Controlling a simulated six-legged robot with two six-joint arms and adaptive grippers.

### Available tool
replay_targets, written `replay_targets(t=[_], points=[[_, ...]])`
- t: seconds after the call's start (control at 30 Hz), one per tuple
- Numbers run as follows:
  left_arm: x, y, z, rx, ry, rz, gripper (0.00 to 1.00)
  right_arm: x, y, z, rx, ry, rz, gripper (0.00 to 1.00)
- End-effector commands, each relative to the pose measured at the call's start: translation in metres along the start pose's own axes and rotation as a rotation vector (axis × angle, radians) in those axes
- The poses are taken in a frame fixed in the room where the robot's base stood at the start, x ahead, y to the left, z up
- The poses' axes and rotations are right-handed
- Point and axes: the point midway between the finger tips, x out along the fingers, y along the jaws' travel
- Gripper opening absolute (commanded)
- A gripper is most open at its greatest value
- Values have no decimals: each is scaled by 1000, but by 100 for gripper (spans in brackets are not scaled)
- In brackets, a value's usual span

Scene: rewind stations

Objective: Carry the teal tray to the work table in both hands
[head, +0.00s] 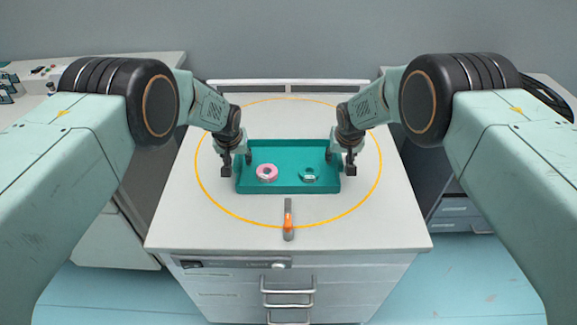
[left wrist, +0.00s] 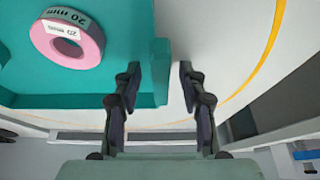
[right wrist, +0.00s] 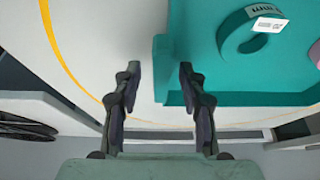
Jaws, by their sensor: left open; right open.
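The teal tray (head: 290,188) rests on a white-topped drawer cabinet (head: 200,232), inside a yellow circle. A pink ring-shaped roll (head: 267,172) and a teal roll with a white label (head: 309,174) lie in it. My left gripper (head: 236,166) is open at the tray's left wall. In the left wrist view its fingers (left wrist: 159,72) stand on either side of that wall. My right gripper (head: 341,164) is open at the right wall. In the right wrist view its fingers (right wrist: 160,72) straddle that wall. I cannot tell which surface is the work table.
A tool with an orange part (head: 288,222) lies in front of the tray. Another counter with small items (head: 40,72) stands at the left. A dark cabinet with drawers (head: 460,210) stands at the right. The cabinet top around the tray is mostly clear.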

Motion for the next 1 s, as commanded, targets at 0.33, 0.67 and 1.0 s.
replay_targets(t=[0.33,0.67,1.0], points=[[0,0,0,0,0,0,20,0,0,0,0,1,0,20],[0,0,0,0,0,0,0,0,0,0,0,1,0,0],[-1,0,-1,0,1,0,0,-1,0,-1,-1,1,0,0]])
